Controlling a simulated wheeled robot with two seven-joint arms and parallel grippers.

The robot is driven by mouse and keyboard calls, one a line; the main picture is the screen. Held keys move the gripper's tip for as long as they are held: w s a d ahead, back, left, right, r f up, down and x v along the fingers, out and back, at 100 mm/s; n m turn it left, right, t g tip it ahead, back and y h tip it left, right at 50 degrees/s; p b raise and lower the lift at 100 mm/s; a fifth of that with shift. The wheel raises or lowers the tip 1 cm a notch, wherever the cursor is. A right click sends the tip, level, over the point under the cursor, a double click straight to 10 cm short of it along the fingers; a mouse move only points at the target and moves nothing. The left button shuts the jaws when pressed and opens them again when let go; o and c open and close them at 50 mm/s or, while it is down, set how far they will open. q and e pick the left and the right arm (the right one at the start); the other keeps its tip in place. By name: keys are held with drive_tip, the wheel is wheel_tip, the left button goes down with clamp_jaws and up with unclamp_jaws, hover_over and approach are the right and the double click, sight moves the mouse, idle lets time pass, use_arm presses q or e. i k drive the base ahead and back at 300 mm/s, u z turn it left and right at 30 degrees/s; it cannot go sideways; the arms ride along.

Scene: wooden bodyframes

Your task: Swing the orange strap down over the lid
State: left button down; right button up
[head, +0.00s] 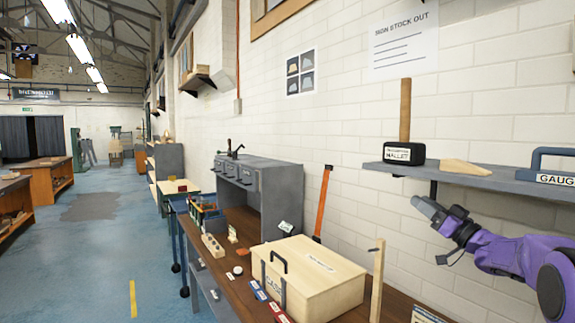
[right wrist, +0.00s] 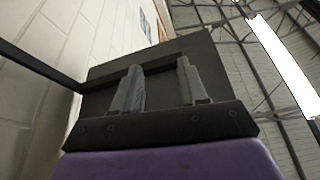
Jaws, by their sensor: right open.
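The orange strap (head: 322,205) stands nearly upright behind the pale wooden case, with a dark tip at its top; its lower end meets the case's back edge. The case's lid (head: 335,262) is shut and bears a small label. A dark handle (head: 279,264) and a "CASE" label are on the case's front. My right gripper (head: 428,208) is to the right of the strap, in front of the wall below the shelf, and touches neither strap nor lid. In the right wrist view its two fingers (right wrist: 161,80) are apart with nothing between them. My left gripper is not in view.
A grey shelf (head: 470,178) with a mallet (head: 404,120), a wooden wedge (head: 465,167) and a gauge (head: 545,165) is above my right gripper. A wooden post (head: 377,280) stands right of the case. Small labelled blocks (head: 262,292) lie before it on the bench.

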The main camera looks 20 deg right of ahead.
sight(328, 168)
drive_tip(key=i, duration=1.65)
drive_tip(key=z, duration=0.05)
